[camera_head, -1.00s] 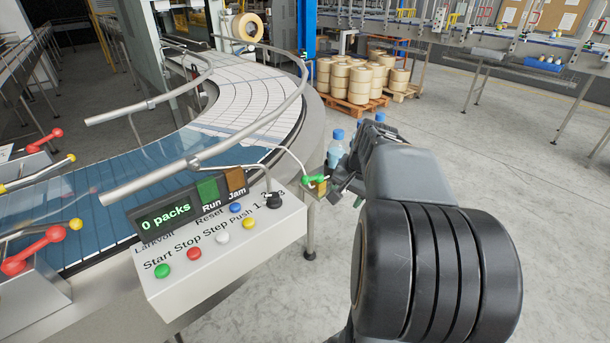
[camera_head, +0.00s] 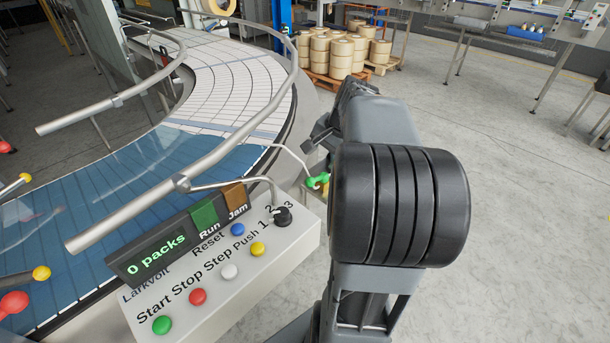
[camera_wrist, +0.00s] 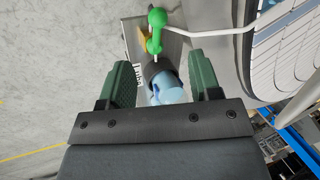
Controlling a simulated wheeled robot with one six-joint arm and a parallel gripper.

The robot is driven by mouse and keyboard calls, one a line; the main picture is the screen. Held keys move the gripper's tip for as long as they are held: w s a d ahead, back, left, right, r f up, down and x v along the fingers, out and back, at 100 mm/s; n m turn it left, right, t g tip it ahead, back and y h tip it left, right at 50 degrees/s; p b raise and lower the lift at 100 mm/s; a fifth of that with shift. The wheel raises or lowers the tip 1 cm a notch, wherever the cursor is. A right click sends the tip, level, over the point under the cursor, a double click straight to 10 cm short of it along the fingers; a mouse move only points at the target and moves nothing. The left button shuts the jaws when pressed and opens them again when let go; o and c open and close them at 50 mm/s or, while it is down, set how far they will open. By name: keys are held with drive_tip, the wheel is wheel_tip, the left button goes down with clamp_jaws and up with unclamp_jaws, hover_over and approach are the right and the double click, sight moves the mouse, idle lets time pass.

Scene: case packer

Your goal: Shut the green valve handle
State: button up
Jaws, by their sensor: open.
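The green valve handle (camera_head: 318,181) shows in the head view just past the right end of the control box, with my arm close on its right. In the wrist view the green handle (camera_wrist: 156,32) is at the top, ahead of the gap between my fingertips, and not between them. My gripper (camera_wrist: 160,67) is open, with its two dark green fingers well apart. A dark round piece and a light blue object (camera_wrist: 168,90) show in the gap; I cannot tell whether the fingers touch them. In the head view my arm hides part of the valve area.
The control box (camera_head: 255,285) with coloured buttons and a "0 packs" display stands in front of the curved conveyor (camera_head: 205,85). A metal guide rail (camera_head: 210,150) runs along it. Tape rolls on a pallet (camera_head: 335,55) are at the back.

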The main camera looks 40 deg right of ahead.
sight(312, 179)
drive_tip(key=p+x, duration=0.1)
drive_tip(key=x, duration=1.1)
drive_tip(key=shift+f, duration=0.4)
drive_tip(key=shift+c, duration=0.2)
clamp_jaws()
